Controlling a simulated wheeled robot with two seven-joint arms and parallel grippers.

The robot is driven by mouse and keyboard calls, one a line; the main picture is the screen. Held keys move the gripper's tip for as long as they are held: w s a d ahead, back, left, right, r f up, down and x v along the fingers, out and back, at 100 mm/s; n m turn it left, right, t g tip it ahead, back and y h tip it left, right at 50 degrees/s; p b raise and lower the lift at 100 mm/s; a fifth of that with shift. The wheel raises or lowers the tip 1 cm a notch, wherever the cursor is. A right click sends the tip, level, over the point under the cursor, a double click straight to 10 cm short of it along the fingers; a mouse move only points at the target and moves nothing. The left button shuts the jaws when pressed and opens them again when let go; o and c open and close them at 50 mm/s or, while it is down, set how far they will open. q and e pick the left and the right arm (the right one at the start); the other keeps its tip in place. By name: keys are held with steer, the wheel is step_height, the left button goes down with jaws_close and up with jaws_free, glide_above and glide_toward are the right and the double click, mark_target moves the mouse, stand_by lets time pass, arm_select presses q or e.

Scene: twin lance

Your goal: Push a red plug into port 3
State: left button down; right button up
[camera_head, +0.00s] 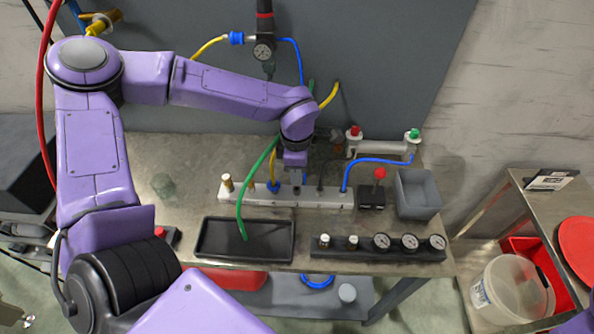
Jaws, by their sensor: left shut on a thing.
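My left arm reaches in from the left, and its gripper (296,172) points down just above the pale manifold block (305,198). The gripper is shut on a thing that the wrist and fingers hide. I cannot make out a red plug in its jaws. The manifold has brass fittings (228,183) at its left end, a blue fitting (274,186) near the middle, dark ports or fittings (320,189) to the right, and a blue hose at its right end. Port numbers are not readable. My right gripper is out of view.
A black tray (245,253) with a green hose end over it lies in front. A gauge bar (385,253), a red-knobbed lever (380,174) and a grey bin (418,195) stand at the right. Yellow and blue hoses hang around the wrist.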

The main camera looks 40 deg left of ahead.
arm_select(q)
steer(key=shift+p, duration=0.4)
steer(key=shift+f+b, duration=0.65)
steer(key=shift+f, duration=0.8)
steer(key=c, duration=1)
jaws_free()
step_height(320, 180, up, 11)
steer(key=shift+f+b, duration=0.2)
steer(key=shift+b, duration=0.55)
